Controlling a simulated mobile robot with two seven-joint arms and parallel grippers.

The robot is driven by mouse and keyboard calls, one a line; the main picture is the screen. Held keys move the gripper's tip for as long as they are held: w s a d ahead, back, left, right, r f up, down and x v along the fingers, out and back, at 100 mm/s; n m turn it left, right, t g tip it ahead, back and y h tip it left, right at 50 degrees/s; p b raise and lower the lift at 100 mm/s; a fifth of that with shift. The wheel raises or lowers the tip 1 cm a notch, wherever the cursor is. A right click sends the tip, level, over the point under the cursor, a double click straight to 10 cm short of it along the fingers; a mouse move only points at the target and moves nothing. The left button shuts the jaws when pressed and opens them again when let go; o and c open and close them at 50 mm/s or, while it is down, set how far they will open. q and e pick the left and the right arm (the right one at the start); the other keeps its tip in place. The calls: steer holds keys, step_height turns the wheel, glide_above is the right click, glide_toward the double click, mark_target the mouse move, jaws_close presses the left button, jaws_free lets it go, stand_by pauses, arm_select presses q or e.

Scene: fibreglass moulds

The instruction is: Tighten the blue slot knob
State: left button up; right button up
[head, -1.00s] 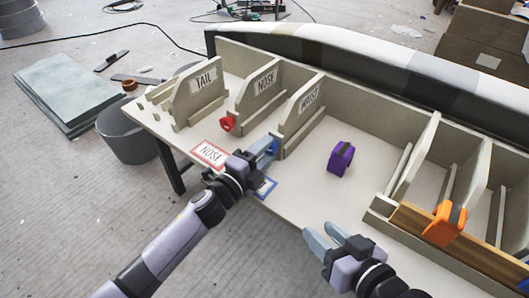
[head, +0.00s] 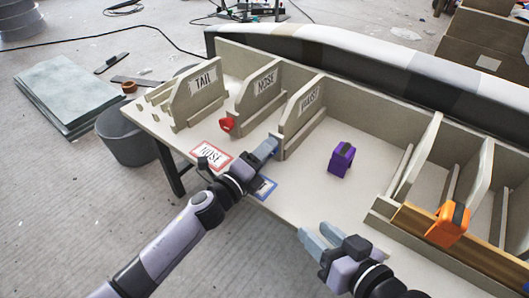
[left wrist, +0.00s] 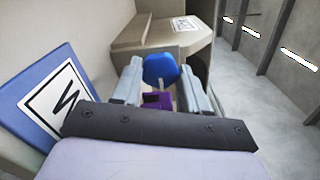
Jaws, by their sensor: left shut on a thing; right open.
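The blue knob (left wrist: 160,70) shows in the left wrist view between the fingers of my left gripper (left wrist: 160,88). In the head view my left gripper (head: 269,147) reaches the front end of the middle-right upright divider and mostly hides the knob. It is shut on the knob. The slot the knob belongs to cannot be made out. My right gripper (head: 316,241) is open and empty at the table's front edge, apart from everything.
A red knob (head: 227,125) sits on the divider to the left. A purple clamp (head: 341,158) stands on the bare tabletop. An orange clamp (head: 447,224) grips a wooden strip at the right. Red-bordered (head: 211,155) and blue-bordered (head: 264,187) labels lie near the front edge.

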arm_select(q)
steer(key=o, duration=1.1)
steer(key=shift+c, duration=0.2)
arm_select(e)
steer(key=shift+f, duration=0.1)
arm_select(q)
steer(key=shift+s, duration=0.1)
steer(key=p+v, duration=0.1)
steer(key=v, duration=0.4)
steer(key=shift+s+a, duration=0.15)
steer(key=shift+s, duration=0.05)
steer(key=shift+p+v, duration=0.35)
steer(key=shift+v, duration=0.45)
arm_select(e)
steer(key=shift+s+d+h, duration=0.25)
steer(key=shift+d+h, duration=0.25)
steer(key=shift+d, duration=0.25)
